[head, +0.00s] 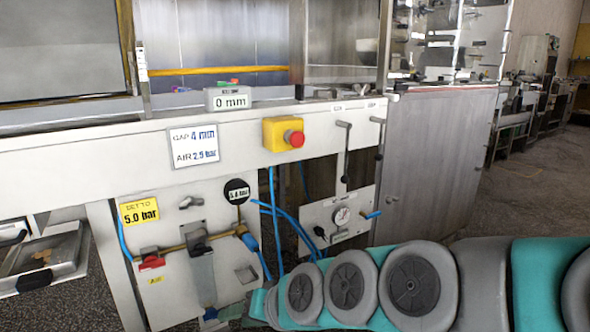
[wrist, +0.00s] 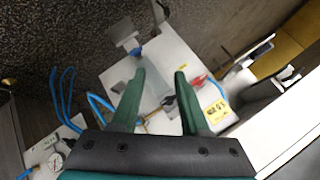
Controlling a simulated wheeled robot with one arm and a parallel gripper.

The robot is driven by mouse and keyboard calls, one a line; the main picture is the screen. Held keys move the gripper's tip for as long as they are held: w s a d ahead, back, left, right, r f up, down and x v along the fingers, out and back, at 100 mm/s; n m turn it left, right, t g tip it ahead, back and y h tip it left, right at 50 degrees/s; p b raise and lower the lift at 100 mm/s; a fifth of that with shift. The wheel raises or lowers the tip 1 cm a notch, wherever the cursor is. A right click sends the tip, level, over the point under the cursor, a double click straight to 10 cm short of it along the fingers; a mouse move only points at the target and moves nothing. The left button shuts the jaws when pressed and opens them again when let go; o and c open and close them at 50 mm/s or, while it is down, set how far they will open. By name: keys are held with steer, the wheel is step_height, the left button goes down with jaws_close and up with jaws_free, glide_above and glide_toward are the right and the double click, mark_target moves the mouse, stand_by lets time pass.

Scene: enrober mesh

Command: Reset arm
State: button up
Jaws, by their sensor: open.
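My gripper (wrist: 158,88) shows in the wrist view with its two dark green fingers apart and nothing between them. It points toward the pneumatic panel (wrist: 190,65), with the brass pipe and red valve handle (wrist: 192,80) beyond the fingers. In the head view my teal and grey arm stretches across the lower right, and its far end is low near the panel's right side. The fingers are hardly visible there. The white panel (head: 225,277) carries a red handle (head: 151,262), a filter bowl (head: 202,280) and a yellow 5.0 bar label (head: 139,211).
Above the panel runs a white beam (head: 80,160) with a yellow box and red stop button (head: 293,139) and a 0 mm display (head: 231,100). Blue hoses (head: 275,225) hang beside a gauge panel (head: 338,218). A grey cabinet (head: 435,160) stands right; a metal tray (head: 45,255) lies lower left.

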steer(key=s+d+f+g+h+p, duration=0.1)
steer(key=s+d+f+g+h, duration=0.1)
steer(key=s+d, duration=0.8)
steer(key=s+d+f+g+h+p, duration=0.1)
steer(key=s+d+f+g+h, duration=0.2)
steer(key=s+d, duration=0.7)
steer(key=d+g+h, duration=0.2)
steer(key=d+h, duration=0.1)
steer(key=d, duration=0.1)
steer(key=shift+s+d+f+m, duration=0.25)
steer(key=shift+s+f+m, duration=0.1)
steer(key=shift+s+m, duration=0.05)
